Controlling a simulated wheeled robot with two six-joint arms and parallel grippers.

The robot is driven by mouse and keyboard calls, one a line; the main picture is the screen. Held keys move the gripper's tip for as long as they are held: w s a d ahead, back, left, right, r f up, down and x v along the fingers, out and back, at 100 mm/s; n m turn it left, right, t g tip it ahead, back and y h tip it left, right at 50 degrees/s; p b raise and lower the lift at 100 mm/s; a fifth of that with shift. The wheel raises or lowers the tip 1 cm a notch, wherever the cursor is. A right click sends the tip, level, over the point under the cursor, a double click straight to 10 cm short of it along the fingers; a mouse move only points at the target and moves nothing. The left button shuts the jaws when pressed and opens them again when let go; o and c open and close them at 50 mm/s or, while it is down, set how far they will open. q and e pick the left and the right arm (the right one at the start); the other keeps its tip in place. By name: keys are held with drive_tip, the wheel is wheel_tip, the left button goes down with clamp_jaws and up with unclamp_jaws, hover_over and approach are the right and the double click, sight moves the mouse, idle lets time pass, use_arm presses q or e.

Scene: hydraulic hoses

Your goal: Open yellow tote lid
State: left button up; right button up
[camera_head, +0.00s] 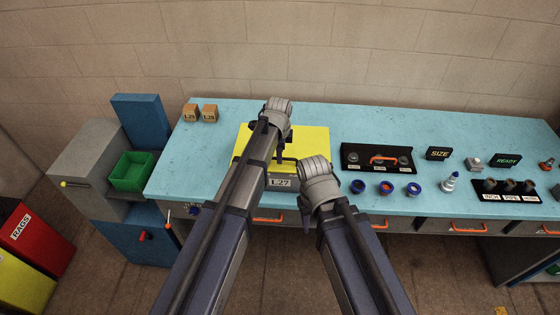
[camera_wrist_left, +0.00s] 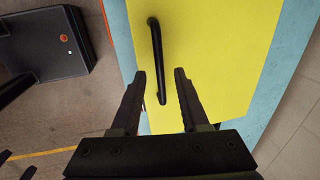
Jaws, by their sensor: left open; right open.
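The yellow tote (camera_head: 312,142) sits on the blue workbench with its flat lid closed. A tag reading L27 (camera_head: 281,183) is on its front. In the left wrist view the yellow lid (camera_wrist_left: 225,50) fills the middle, with a black bar handle (camera_wrist_left: 155,40) on it. My left gripper (camera_head: 284,136) is over the lid. In the left wrist view its fingers (camera_wrist_left: 160,71) are open, one on each side of the handle's lower part; I cannot tell whether they touch it. My right gripper (camera_head: 307,222) is open near the bench's front edge, mostly hidden behind its wrist.
The blue workbench (camera_head: 230,120) has two small boxes (camera_head: 200,113) at back left. Right of the tote are a black tray (camera_head: 377,159) with an orange handle and several blue fittings (camera_head: 385,188). A green bin (camera_head: 132,171) stands left of the bench.

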use_arm(q)
drive_tip(key=shift+w+f, duration=0.15)
drive_tip(key=shift+f, duration=0.4)
drive_tip(key=shift+c, duration=0.2)
clamp_jaws()
idle(0.9)
